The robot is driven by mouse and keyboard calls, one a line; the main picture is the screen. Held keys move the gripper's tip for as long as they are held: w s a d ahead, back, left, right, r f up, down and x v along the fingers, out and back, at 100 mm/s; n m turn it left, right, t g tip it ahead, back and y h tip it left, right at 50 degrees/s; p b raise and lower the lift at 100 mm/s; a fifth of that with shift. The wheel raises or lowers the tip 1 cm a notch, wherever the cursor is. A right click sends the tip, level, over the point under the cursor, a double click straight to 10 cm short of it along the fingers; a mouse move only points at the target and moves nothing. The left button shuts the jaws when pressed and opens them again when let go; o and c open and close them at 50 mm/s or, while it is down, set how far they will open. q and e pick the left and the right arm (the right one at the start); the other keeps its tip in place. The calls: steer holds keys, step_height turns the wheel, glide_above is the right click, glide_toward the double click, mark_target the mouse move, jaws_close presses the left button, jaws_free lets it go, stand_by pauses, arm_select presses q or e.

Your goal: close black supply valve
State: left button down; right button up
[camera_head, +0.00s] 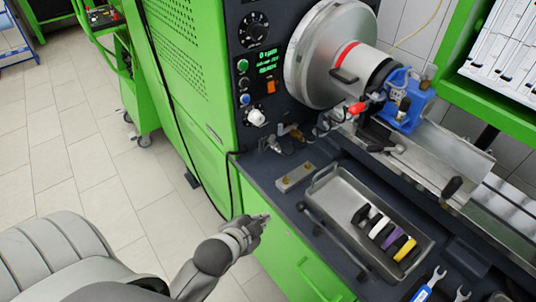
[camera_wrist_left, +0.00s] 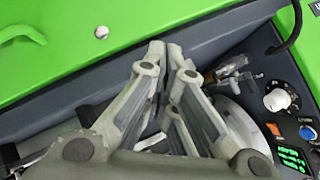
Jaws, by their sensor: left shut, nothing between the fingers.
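My left gripper (camera_head: 262,219) is shut and empty, beside the front left edge of the dark bench top. In the left wrist view its closed fingertips (camera_wrist_left: 166,50) point over the dark bench edge. Small metal valve fittings (camera_head: 283,138) stand at the back left of the bench top, below the control panel, well apart from the gripper. In the left wrist view the fittings (camera_wrist_left: 232,72) show right of the fingertips. They are too small to tell which is the black supply valve or how its handle stands. My right gripper is not in view.
A metal tray (camera_head: 325,186) with several coloured-topped pieces lies on the bench. A small metal block (camera_head: 296,177) lies between tray and fittings. The green cabinet carries a panel with a white knob (camera_head: 257,117). A black cable (camera_head: 229,182) hangs beside the bench's left edge.

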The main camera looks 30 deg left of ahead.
arm_select(q)
steer(key=w+a+r+m+t+p, duration=0.1)
steer(key=w+a+r+m+t, duration=0.1)
steer(key=w, duration=0.3)
steer(key=w+a+r+m+t+p, duration=0.1)
steer(key=w+a+r+m+t, duration=0.1)
steer(key=w, duration=0.4)
steer(key=w+a+r+m+t+p, duration=0.1)
steer(key=w+a+r+m+t, duration=0.1)
steer(key=w+m, duration=0.3)
steer(key=shift+w+a+r+t+p, duration=0.25)
steer(key=shift+w+a+t, duration=0.25)
steer(key=shift+t, duration=0.3)
steer(key=shift+a, duration=0.15)
